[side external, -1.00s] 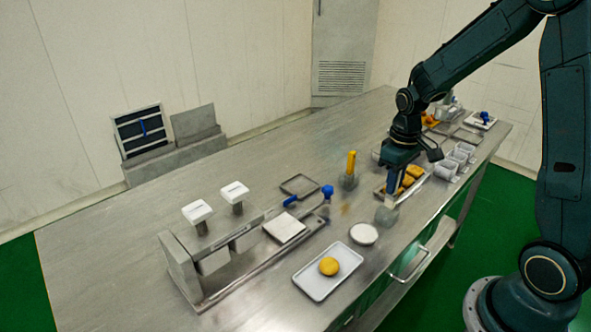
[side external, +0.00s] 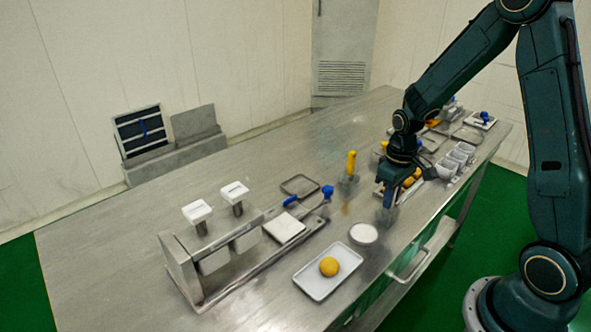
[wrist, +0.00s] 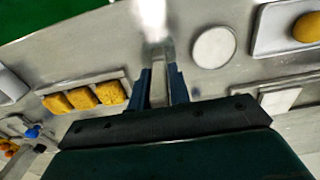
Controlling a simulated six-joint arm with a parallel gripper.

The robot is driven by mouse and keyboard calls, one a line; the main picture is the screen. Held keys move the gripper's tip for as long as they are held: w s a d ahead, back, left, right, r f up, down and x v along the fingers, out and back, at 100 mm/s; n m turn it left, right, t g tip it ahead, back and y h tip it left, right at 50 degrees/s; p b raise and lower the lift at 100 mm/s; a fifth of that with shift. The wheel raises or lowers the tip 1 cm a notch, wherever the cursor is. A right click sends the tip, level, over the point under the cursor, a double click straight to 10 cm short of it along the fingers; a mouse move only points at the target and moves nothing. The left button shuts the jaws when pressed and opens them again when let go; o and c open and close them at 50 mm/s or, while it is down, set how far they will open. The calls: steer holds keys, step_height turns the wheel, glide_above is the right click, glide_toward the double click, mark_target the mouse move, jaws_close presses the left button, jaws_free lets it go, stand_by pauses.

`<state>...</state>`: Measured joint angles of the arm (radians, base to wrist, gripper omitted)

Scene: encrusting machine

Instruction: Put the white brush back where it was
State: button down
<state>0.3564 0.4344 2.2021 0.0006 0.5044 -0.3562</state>
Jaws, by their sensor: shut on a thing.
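My gripper (side external: 388,198) points down over the right front part of the steel table, low at a grey cup (side external: 386,216). In the wrist view its blue fingers (wrist: 160,90) are shut on a pale, narrow piece, the white brush (wrist: 158,92). The fingers and the cup hide most of the brush in the side view. The brush's lower end seems to be inside the cup, but I cannot tell whether it touches the bottom.
A yellow-handled brush (side external: 351,162) stands in another cup further back. A round white dish (side external: 363,234) and a white tray (side external: 311,283) with a yellow ball (side external: 329,266) lie to the left. Yellow blocks (wrist: 83,97) in a tray lie close beside the gripper.

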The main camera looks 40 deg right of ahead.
steer(key=shift+f, duration=0.1)
steer(key=c, duration=1.3)
jaws_free()
step_height(320, 180, up, 12)
steer(key=shift+f, duration=0.1)
steer(key=shift+r, duration=0.25)
